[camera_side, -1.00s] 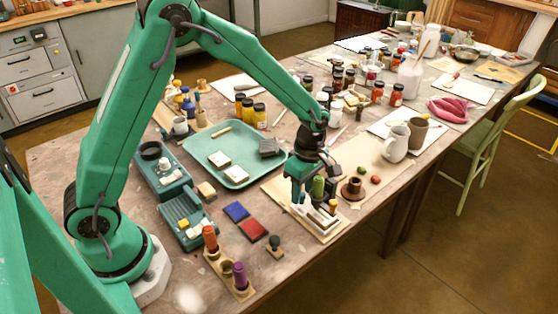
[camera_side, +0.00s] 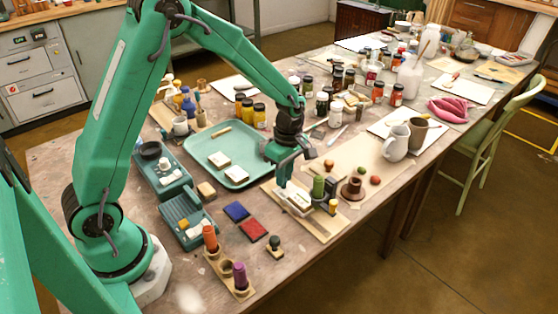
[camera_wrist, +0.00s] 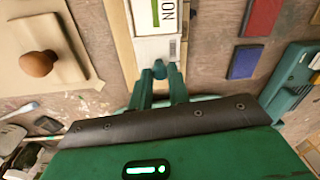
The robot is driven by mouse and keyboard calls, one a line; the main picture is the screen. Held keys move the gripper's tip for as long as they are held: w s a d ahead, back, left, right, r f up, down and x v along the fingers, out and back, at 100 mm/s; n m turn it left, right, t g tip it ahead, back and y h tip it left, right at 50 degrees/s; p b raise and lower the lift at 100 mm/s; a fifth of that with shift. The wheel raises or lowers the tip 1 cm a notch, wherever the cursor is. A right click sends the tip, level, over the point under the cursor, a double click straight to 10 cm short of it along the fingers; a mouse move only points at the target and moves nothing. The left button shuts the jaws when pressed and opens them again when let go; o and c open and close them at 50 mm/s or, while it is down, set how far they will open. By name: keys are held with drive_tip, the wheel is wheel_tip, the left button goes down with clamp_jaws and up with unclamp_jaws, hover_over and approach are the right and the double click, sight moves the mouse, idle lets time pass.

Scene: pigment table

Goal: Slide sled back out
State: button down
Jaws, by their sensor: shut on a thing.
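The sled (camera_side: 297,203), a pale flat piece, lies on the wooden board (camera_side: 318,231). My gripper (camera_side: 282,184) points down at the sled's left, back end. In the wrist view my gripper (camera_wrist: 164,76) has its fingers close together at the sled's near end, shut on it. The exact grip point is too small to make out. A green cylinder (camera_side: 318,187) stands beside the sled.
A teal tray (camera_side: 237,178) lies behind at the left. A blue pad (camera_side: 236,211) and a red pad (camera_side: 252,230) lie in front at the left.

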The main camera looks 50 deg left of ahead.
drive_tip(key=shift+a, duration=1.9)
drive_tip(key=c, duration=1.3)
unclamp_jaws()
drive_tip(key=shift+c, duration=0.2)
drive_tip(key=shift+r, duration=0.15)
wheel_tip(320, 180, up, 8)
drive_tip(key=shift+w+f, duration=0.2)
drive_tip(key=shift+w, duration=0.1)
drive_tip(key=shift+r, duration=0.1)
